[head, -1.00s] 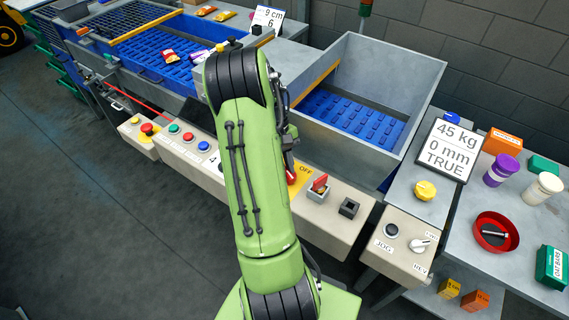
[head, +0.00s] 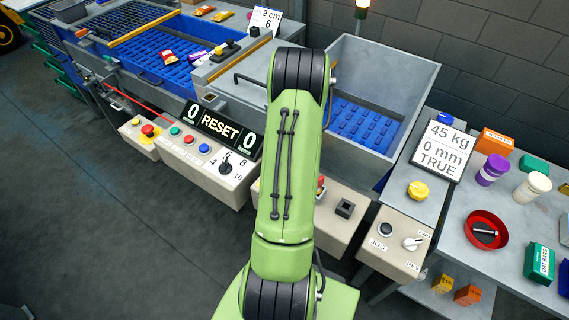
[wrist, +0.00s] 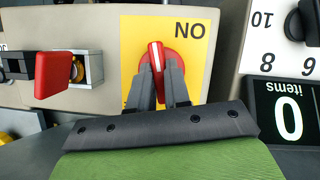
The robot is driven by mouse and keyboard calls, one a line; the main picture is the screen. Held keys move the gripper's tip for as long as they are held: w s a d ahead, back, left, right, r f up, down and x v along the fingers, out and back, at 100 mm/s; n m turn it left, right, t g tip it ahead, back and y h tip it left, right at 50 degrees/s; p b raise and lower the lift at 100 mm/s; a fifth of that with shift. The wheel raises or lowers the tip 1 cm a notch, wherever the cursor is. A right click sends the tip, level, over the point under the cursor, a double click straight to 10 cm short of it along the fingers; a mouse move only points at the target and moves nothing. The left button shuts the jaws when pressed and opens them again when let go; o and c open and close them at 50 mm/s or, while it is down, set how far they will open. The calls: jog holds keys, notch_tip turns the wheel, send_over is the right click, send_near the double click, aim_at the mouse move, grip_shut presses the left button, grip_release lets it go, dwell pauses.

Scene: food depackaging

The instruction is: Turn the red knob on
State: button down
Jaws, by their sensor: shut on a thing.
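The red knob (wrist: 156,51) sits on a yellow plate (wrist: 195,52) in the wrist view. It has a white stripe that runs nearly upright in that picture. The plate carries an upside-down ON label. My gripper (wrist: 158,75) has its two dark fingers shut on the knob, one on each side. In the head view my green arm hides the knob, the plate and the gripper.
A red switch in a metal bracket (wrist: 78,70) stands beside the plate and partly shows in the head view (head: 321,187). A black selector dial (head: 226,166) and a RESET display (head: 219,132) are on the neighbouring panel. A grey bin (head: 345,75) stands behind.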

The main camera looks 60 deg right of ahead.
jog(key=shift+r+m+t+p, duration=0.1)
jog(key=shift+m+t+p, duration=0.45)
jog(key=shift+m, duration=0.65)
jog(key=shift+s, duration=0.1)
jog(key=c, duration=1.1)
grip_release()
jog(key=p+v, duration=0.3)
jog(key=v, duration=1.2)
jog(key=shift+r, duration=0.35)
